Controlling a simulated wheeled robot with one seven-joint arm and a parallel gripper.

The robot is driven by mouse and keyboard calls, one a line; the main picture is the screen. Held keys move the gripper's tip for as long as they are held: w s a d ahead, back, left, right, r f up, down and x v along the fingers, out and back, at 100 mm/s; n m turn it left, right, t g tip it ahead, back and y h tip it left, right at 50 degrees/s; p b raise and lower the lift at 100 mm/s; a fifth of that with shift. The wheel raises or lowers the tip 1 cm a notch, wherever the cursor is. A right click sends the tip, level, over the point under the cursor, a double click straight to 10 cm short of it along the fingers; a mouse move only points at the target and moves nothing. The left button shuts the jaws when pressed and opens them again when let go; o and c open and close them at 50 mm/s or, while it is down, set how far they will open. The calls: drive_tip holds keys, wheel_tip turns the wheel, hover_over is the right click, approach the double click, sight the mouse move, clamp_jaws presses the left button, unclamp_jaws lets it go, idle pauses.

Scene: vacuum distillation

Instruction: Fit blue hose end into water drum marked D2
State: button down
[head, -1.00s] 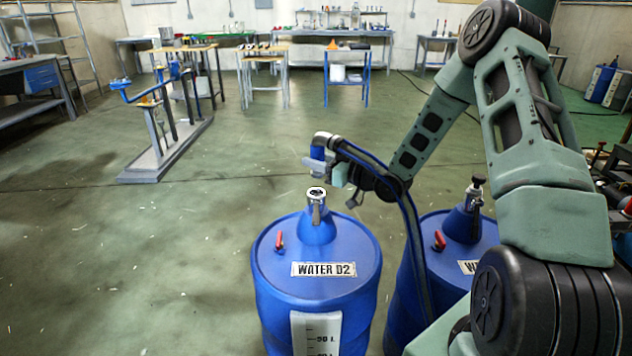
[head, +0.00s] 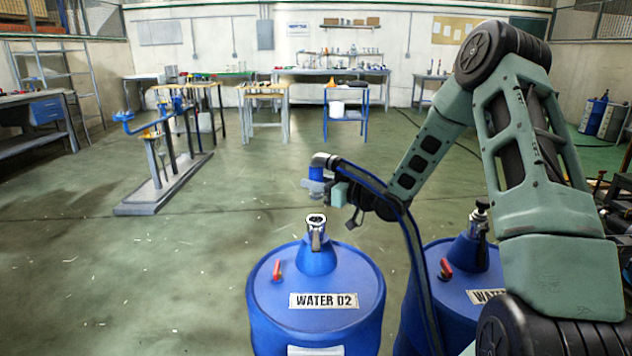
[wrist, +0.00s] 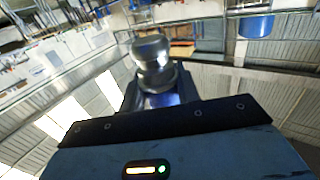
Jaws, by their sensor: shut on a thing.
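The blue water drum marked D2 (head: 317,325) stands front centre in the head view. Its metal neck (head: 316,226) is open at the top, with a red lever on the lid. The blue hose end (head: 316,172) hangs above the neck, with a clear gap between them. My gripper (head: 322,187) is shut on the hose end. The hose (head: 405,205) runs back along my arm and down between the two drums. In the wrist view, a shiny metal fitting of the hose end (wrist: 152,55) shows beyond the gripper body. The fingertips are hard to make out.
A second blue water drum (head: 455,325), its label partly hidden, stands close to the right, with a capped neck (head: 480,218). A grey stand with blue clamps (head: 165,185) is at the left. Tables line the back. The floor left of D2 is clear.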

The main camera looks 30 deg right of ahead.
sight(316, 199)
drive_tip(key=shift+f+b, duration=1.75)
drive_tip(key=shift+f, duration=0.85)
drive_tip(key=shift+f+b, duration=1.4)
drive_tip(key=shift+f, duration=0.8)
drive_tip(key=c, duration=0.9)
unclamp_jaws()
drive_tip(key=shift+c, duration=0.2)
drive_tip(key=shift+f, duration=0.1)
drive_tip(key=shift+s+d, duration=0.1)
drive_tip(key=p+v, duration=0.2)
drive_tip(key=v, duration=1.5)
drive_tip(key=shift+s, duration=0.15)
